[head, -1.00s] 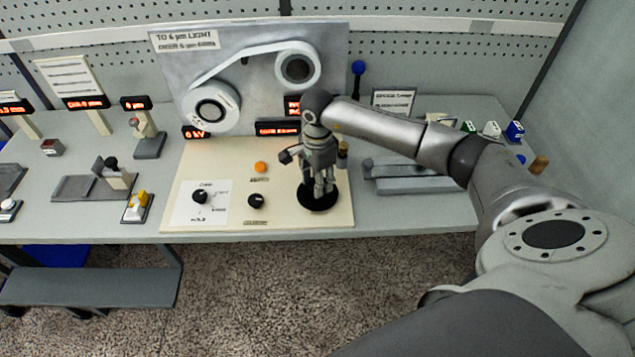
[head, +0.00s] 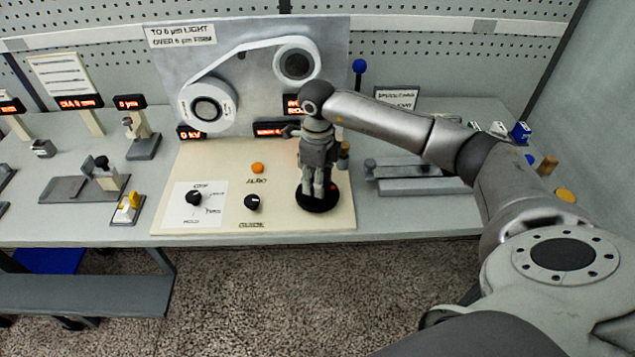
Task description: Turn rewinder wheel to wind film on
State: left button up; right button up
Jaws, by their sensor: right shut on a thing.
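The rewinder wheel (head: 318,204) is a dark round disc lying on the cream panel (head: 225,165) at its right front. My right gripper (head: 318,188) points straight down over the wheel and is shut on it; the fingers hide the wheel's middle. A small red spot shows on the wheel beside the fingers. White film runs between the left reel (head: 222,98) and the upper right reel (head: 278,66) on the upright grey board (head: 180,58). My left gripper is not in view.
Black knobs (head: 194,198) and an orange button (head: 257,168) sit on the panel left of the wheel. A grey metal fixture (head: 420,185) stands to the right. A blue-topped lever (head: 360,67) rises behind. The table's front edge is close below the wheel.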

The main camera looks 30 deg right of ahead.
jog(key=m+b, duration=0.1)
jog(key=m, duration=0.2)
jog(key=shift+m, duration=1.5)
jog(key=shift+w+r, duration=0.1)
jog(key=o, duration=1)
jog(key=shift+r, duration=0.15)
notch_tip(320, 180, up, 12)
jog(key=shift+f, duration=0.2)
